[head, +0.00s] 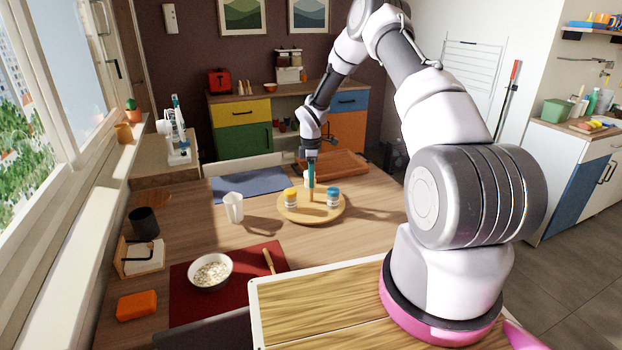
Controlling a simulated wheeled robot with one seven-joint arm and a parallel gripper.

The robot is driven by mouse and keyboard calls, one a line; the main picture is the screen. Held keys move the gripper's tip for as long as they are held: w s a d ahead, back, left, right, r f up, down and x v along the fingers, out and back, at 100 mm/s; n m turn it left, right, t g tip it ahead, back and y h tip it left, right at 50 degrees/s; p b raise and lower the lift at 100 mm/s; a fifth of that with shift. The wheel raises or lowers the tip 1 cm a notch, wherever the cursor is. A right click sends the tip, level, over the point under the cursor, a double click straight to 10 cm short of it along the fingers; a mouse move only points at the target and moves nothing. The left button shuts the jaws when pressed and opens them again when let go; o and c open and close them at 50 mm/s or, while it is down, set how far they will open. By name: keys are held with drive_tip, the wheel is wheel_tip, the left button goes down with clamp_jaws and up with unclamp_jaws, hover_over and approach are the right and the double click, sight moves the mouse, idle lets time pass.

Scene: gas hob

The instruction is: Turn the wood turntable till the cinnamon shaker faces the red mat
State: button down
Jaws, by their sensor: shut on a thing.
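The round wood turntable (305,217) stands on the table, with an upright wooden post (311,193) at its middle. A yellow-topped shaker (290,198) is at its left and a blue-topped shaker (333,198) at its right. A third pale shaker (306,180) is partly hidden behind my gripper. The labels are too small to read, so I cannot tell which holds cinnamon. My gripper (311,180) points down over the turntable's middle and is shut on the post. The red mat (190,308) lies at the front left, with a bowl on it.
A white cup (233,208) stands left of the turntable. A blue mat (250,184) and a wooden tray (335,165) lie behind it. A bowl of oats (210,272) and a wooden stick (268,261) are on the red mat. Bare table lies between turntable and red mat.

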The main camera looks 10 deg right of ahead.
drive_tip(key=shift+n, duration=2.4)
drive_tip(key=shift+c, duration=1.9)
unclamp_jaws()
wheel_tip(320, 180, up, 11)
